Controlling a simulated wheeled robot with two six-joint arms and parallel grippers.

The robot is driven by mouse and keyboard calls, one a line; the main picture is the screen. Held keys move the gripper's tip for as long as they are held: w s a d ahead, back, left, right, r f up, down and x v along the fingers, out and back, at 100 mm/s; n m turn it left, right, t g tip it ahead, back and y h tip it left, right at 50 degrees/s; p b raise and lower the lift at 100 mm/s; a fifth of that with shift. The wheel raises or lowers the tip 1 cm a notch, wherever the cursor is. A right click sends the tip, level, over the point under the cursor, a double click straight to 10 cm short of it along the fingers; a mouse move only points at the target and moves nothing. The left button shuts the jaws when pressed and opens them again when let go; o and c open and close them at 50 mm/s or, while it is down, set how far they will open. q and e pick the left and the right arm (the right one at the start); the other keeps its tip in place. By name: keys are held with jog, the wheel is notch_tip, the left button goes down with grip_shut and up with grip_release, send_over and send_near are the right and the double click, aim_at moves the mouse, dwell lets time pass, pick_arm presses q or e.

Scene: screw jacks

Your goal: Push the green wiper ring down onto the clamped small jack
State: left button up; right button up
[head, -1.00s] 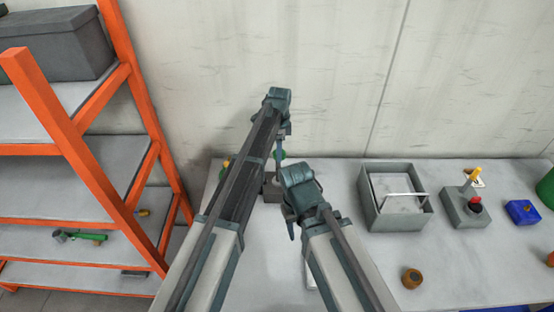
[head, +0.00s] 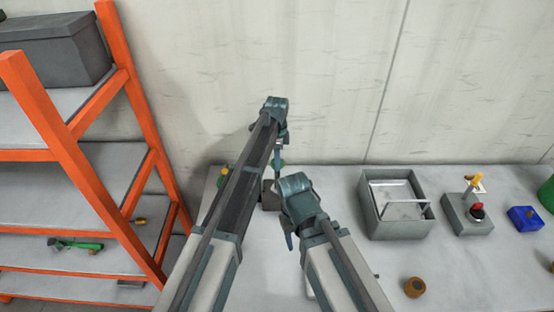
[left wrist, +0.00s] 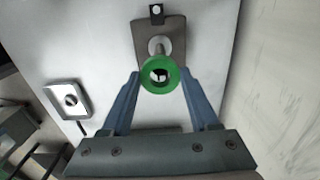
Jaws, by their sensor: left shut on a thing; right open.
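The green wiper ring (left wrist: 148,84) is between the two blue fingers of my left gripper (left wrist: 161,72), which is shut on it. The ring also shows in part beside the left gripper (head: 277,160) in the head view. The small jack (left wrist: 158,46) stands just beyond the ring, its pale post running toward the ring's hole. I cannot tell whether the ring is around its tip. The jack sits on a dark grey clamp block (left wrist: 172,28), partly hidden in the head view (head: 270,198). My right gripper (head: 290,240) is open and empty, nearer and lower.
A grey open box (head: 397,233), a grey block with red and yellow knobs (head: 462,222), a blue block (head: 524,218) and a brown cylinder (head: 414,287) stand on the table to the right. An orange shelf (head: 100,190) is at left. A wall rises behind the table.

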pick_arm(q)
jog(key=shift+f+b, duration=0.25)
jog(key=shift+b, duration=0.05)
dwell(0.5)
jog(key=b, duration=0.9)
send_over(277, 188)
jog(key=w, duration=0.1)
jog(key=shift+f, duration=4.65)
jog(key=shift+f+b, duration=0.4)
jog(key=shift+b, duration=0.15)
jog(key=shift+f+b, duration=0.7)
jog(key=shift+f, duration=0.05)
jog(key=shift+f, duration=0.1)
jog(key=o, duration=1.4)
jog(key=shift+s, duration=0.1)
notch_tip(277, 188, up, 14)
jog(key=p, duration=1.3)
jog(key=shift+p, duration=0.35)
